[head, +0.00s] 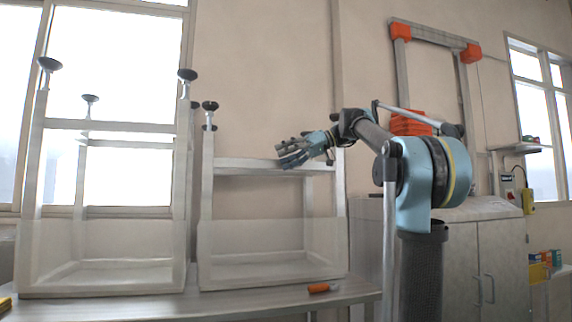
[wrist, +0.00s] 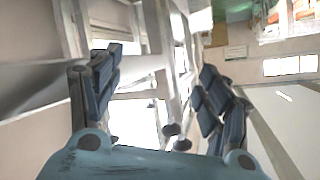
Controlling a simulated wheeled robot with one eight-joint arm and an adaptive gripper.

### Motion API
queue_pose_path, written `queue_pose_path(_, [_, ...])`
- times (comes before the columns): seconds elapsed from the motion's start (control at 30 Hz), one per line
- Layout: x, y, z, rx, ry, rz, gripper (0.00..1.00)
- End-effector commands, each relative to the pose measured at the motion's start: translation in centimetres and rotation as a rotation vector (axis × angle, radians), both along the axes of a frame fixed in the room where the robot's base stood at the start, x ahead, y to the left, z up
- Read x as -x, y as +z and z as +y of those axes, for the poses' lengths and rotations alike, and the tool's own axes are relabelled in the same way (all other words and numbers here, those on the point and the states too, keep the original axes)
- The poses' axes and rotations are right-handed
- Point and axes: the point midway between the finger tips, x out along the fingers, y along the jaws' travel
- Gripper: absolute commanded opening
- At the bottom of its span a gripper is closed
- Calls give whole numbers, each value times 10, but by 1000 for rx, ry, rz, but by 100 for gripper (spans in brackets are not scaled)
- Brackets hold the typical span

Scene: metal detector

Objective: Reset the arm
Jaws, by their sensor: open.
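My gripper (head: 286,152) is raised in the air at the end of my bent arm, left of the arm's column in the head view. It points left, in front of or near the top bar of the right-hand frame (head: 255,164); I cannot tell how far it is from that bar. In the wrist view my gripper (wrist: 160,95) has its two dark blue fingers wide apart with nothing between them. Past the fingers, pale frame posts and dark round feet (wrist: 171,130) show.
Two upturned pale frames stand on a table (head: 240,300); the taller left frame (head: 110,125) has dark feet on top. An orange-handled object (head: 322,287) lies near the table's front edge. A grey cabinet (head: 460,260) and a detector-like arch (head: 437,35) are at the right.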

Motion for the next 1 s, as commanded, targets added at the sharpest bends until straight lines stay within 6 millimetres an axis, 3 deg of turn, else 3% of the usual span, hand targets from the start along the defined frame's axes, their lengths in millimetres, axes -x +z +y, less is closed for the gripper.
queue_pose_path(0.23, [1, -1, 0, 2, -1, 2, 71])
queue_pose_path(0.37, [7, -19, -4, 39, -20, 28, 71])
queue_pose_path(0.47, [19, -54, -12, 105, -60, 77, 71])
queue_pose_path(0.57, [36, -103, -25, 196, -118, 141, 71])
queue_pose_path(1.0, [122, -333, -102, 576, -471, 376, 71])
